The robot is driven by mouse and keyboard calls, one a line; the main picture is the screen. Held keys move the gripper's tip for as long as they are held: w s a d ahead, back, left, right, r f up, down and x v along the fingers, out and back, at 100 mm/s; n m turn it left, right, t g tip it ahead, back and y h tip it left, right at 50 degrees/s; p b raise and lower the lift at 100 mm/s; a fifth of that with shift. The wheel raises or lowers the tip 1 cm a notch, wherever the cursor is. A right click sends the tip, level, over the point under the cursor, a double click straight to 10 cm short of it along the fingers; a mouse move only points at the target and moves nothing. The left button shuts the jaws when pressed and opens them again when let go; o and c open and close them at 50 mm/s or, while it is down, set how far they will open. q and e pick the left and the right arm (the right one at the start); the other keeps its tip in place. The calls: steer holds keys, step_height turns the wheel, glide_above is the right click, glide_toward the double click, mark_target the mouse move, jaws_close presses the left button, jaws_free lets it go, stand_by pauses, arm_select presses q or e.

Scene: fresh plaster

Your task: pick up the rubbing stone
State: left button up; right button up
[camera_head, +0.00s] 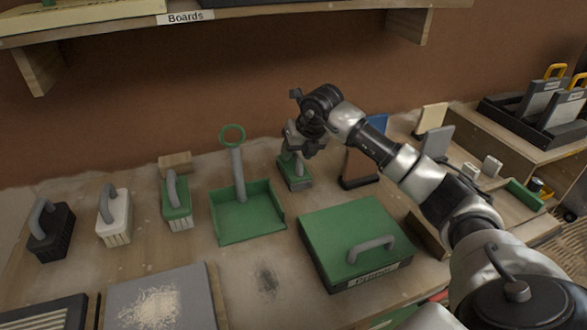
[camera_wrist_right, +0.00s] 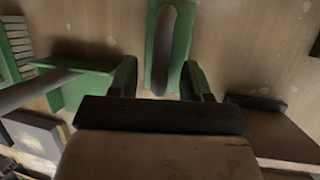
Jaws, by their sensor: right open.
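A green block with a grey handle (camera_head: 294,180), which looks like the rubbing stone, sits on the bench right of the dustpan. In the right wrist view its green base and long grey handle (camera_wrist_right: 167,50) lie just ahead of the fingers. My right gripper (camera_head: 297,153) is open above the block and partly hides it in the head view. In the wrist view the two fingers of my right gripper (camera_wrist_right: 160,78) are spread, with nothing between them, on either side of the handle's near end. My left gripper is not in view.
A green dustpan (camera_head: 250,224) stands close on the left, its grey handle upright. Black (camera_head: 50,245), white (camera_head: 116,232) and green (camera_head: 177,217) brushes stand further left. A green box labelled Plaster (camera_head: 335,235) is in front. A shelf labelled Boards (camera_head: 240,17) hangs above.

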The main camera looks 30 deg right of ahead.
steer(key=shift+x, duration=1.1)
steer(key=shift+r, duration=0.1)
jaws_close()
steer(key=shift+w+d+r, duration=0.1)
